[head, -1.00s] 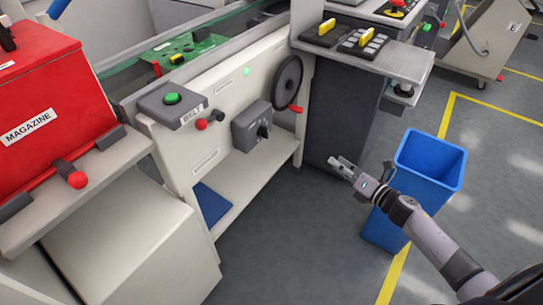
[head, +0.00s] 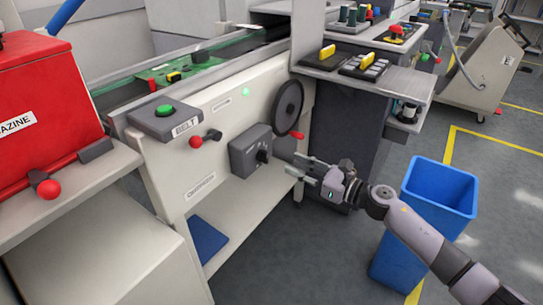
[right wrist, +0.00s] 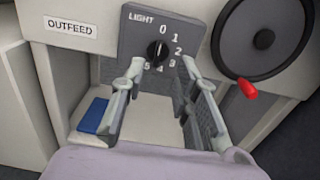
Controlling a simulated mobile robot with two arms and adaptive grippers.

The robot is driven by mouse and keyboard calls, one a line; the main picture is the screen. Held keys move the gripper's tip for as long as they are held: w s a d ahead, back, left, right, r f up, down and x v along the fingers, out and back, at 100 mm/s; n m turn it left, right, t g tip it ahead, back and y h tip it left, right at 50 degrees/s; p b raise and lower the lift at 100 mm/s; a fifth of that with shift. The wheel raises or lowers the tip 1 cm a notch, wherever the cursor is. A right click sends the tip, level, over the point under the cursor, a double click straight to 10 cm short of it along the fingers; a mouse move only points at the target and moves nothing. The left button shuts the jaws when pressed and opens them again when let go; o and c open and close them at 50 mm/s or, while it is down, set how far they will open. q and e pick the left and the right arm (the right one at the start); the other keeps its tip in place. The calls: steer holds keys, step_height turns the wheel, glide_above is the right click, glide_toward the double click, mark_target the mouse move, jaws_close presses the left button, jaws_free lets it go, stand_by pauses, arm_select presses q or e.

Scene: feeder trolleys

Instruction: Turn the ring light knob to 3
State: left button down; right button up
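The ring light knob (head: 262,156) is a small black knob on a grey box (head: 241,156) on the front of the cream machine panel. In the right wrist view the knob (right wrist: 157,50) sits on a plate marked LIGHT, with the numbers 0 to 5 around it. Its pointer is too small to read surely. My right gripper (head: 305,168) is open and empty, a little right of the knob and pointing at it. In the right wrist view its fingers (right wrist: 162,82) are spread below and to either side of the knob, apart from it. My left gripper is not in view.
A black handwheel (head: 288,107) with a red handle is close to the right of the knob. A BELT box (head: 162,120) with a green button and a red-ended lever (head: 196,141) are to the left. A blue bin (head: 425,220) stands beside my right arm.

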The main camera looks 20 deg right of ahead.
mark_target(267, 154)
steer(key=x, duration=0.9)
steer(key=shift+c, duration=0.4)
jaws_close()
